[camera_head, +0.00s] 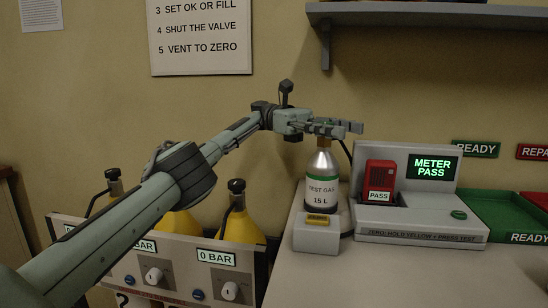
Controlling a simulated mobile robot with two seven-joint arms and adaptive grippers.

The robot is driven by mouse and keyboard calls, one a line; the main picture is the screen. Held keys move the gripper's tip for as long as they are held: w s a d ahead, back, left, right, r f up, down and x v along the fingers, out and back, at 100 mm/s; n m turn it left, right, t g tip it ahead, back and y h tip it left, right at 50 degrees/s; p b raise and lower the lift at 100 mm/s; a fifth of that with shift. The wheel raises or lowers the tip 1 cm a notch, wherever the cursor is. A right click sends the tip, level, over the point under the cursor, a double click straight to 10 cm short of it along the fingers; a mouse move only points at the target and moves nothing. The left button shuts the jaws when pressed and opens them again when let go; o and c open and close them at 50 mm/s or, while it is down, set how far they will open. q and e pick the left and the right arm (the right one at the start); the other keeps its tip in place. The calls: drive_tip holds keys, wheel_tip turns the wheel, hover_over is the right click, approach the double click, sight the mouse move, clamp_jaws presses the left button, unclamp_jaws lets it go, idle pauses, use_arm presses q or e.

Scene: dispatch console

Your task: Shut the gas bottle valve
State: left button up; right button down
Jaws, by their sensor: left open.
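The gas bottle (321,184) is silver with a green band and a label reading TEST GAS 15 L. It stands upright in a grey holder at the left end of the worktop. A brass-coloured neck (323,143) shows at its top. My left gripper (350,128) is open, its fingers reaching to the right across the bottle's top. The fingers hide most of the valve, so I cannot tell how it is turned or whether they touch it. My right gripper is not in view.
A grey test station (420,233) stands right of the bottle, holding a red meter (380,177) marked PASS; its screen (432,167) reads METER PASS. A green tray (490,210) lies farther right. Yellow cylinders (241,226) stand behind a 0 BAR panel at left. A shelf (430,15) hangs above.

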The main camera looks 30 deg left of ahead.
use_arm(q)
drive_tip(key=shift+f+n+t, duration=0.15)
drive_tip(key=shift+n+t, duration=0.15)
drive_tip(key=shift+t, duration=0.2)
